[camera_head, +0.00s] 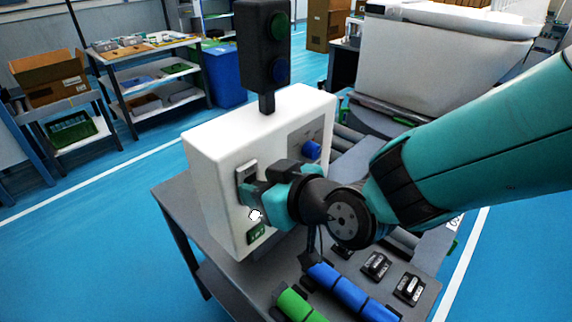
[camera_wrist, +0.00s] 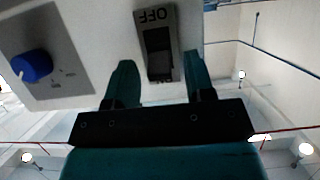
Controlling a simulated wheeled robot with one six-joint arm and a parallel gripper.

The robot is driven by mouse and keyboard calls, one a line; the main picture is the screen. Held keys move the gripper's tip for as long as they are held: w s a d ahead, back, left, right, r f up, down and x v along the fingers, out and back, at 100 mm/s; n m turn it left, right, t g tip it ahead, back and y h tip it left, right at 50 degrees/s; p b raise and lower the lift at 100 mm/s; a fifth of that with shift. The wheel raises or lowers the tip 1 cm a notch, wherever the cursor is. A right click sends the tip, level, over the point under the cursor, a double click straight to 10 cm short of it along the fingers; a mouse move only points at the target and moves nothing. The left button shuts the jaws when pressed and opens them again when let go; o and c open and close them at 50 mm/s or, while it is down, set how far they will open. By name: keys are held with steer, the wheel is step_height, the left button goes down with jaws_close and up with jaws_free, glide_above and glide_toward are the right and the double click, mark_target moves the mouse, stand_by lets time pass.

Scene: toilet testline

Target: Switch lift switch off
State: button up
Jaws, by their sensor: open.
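The lift switch (camera_head: 247,170) is a dark rocker in a grey plate on the front of a white control box (camera_head: 215,150). In the wrist view the switch (camera_wrist: 158,42) shows upside down, with the word OFF on its plate; its other end is partly cut off by my gripper. My gripper (camera_wrist: 160,66) is open and empty, with one teal finger on each side of the switch plate in that view. In the head view my gripper (camera_head: 250,192) is at the box front, covering the lower part of the switch. I cannot tell whether it touches the rocker.
A blue knob (camera_head: 312,150) is on the box, also in the wrist view (camera_wrist: 32,66). A signal light (camera_head: 264,45) stands on top. Blue (camera_head: 350,292) and green (camera_head: 298,305) cylinders lie on the grey table (camera_head: 180,190).

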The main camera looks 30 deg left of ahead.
jaws_close()
steer(key=shift+f, duration=0.1)
